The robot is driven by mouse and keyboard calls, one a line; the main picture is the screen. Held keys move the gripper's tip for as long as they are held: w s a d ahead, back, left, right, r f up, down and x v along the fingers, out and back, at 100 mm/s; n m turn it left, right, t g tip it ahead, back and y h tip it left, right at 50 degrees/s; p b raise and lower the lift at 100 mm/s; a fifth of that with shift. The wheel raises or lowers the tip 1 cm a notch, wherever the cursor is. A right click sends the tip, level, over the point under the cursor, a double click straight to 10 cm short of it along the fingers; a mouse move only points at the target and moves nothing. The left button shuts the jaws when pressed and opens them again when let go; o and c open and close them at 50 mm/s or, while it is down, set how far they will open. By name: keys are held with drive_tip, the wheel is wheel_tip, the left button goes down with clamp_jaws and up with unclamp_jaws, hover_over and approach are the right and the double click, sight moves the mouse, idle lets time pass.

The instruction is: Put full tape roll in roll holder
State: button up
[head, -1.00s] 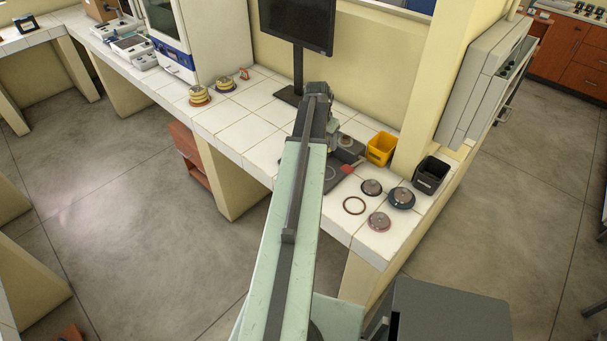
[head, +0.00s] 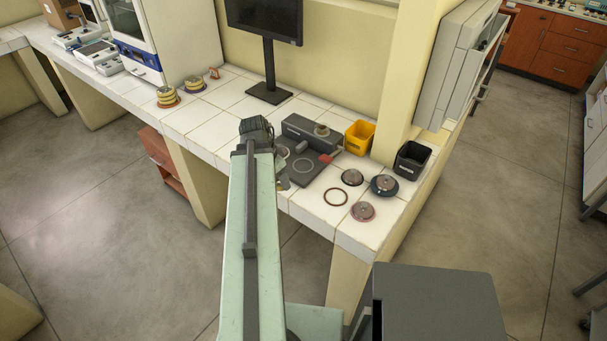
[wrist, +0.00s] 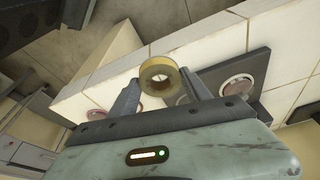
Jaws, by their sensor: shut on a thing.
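A tan ring-shaped tape roll (wrist: 160,72) is gripped between the two fingers of my gripper (wrist: 160,86) in the wrist view. It is held above the white bench, with its hole facing the camera. In the head view my arm's end hides most of the gripper. A dark grey station, which looks like the roll holder (head: 300,125), stands on the bench just right of my arm's end. It has a raised back block with a small round piece on top, a flat plate with a pale ring, and a red tab.
A yellow bin (head: 360,137) and a black bin (head: 411,161) stand right of the station. A monitor (head: 265,40) stands behind. Stacked yellowish rolls (head: 167,97) sit farther left on the bench.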

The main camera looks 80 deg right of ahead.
drive_tip(key=b, duration=0.1)
hover_over(304, 165)
drive_tip(key=a, duration=0.1)
drive_tip(key=shift+w+a+f, duration=0.1)
drive_tip(key=shift+w+f, duration=0.35)
drive_tip(key=shift+f, duration=0.2)
drive_tip(key=b+x, duration=0.2)
drive_tip(key=b, duration=0.1)
drive_tip(key=b+x, duration=0.1)
drive_tip(key=x, duration=0.1)
drive_tip(key=shift+w+a+f, duration=0.1)
drive_tip(key=shift+w+a, duration=0.1)
drive_tip(key=shift+w, duration=0.05)
drive_tip(key=shift+r, duration=0.25)
drive_tip(key=shift+f, duration=0.15)
drive_tip(key=o, duration=1.5)
drive_tip(key=p+v, duration=1.1)
drive_tip(key=v, duration=0.1)
drive_tip(key=shift+p, duration=0.4)
